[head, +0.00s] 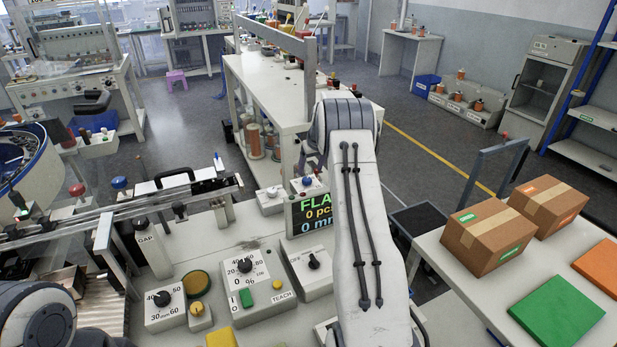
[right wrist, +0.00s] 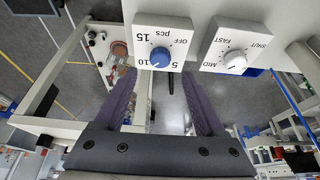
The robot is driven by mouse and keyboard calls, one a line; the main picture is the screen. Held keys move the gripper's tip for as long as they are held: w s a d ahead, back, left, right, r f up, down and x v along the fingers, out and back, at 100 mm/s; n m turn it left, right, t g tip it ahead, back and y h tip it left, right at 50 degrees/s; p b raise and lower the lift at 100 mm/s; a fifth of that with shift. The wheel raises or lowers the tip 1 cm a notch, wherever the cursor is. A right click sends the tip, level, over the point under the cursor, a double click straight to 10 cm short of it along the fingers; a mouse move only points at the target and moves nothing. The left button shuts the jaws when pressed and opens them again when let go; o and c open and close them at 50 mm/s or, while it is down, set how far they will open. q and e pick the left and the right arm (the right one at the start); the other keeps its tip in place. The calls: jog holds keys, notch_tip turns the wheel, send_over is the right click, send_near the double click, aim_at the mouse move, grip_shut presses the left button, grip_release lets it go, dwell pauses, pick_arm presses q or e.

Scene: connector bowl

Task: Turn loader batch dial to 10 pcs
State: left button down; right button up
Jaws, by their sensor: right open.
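The loader batch dial is a blue knob (right wrist: 160,57) on a white box (right wrist: 161,22) marked OFF, 5, 10 and 15 pcs, seen upside down in the right wrist view. In the head view its small box (head: 306,186) stands behind the display, partly beside my right arm. Its pointer is too small to read surely. My right gripper (right wrist: 160,74) is open and empty, its two dark fingers on either side of the knob in the picture; contact cannot be told. In the head view my forearm mostly hides it. My left gripper is out of view.
A box with a white SLOW-type speed knob (right wrist: 235,62), marked MID and FAST, sits beside the batch dial. The display (head: 311,213) reads 0 pcs and 0 mm. Other dial boxes (head: 245,268) stand nearer. Cardboard boxes (head: 488,238) stand on the right table.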

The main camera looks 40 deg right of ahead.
jog(key=v, duration=0.4)
jog(key=shift+r, duration=0.1)
dwell(0.4)
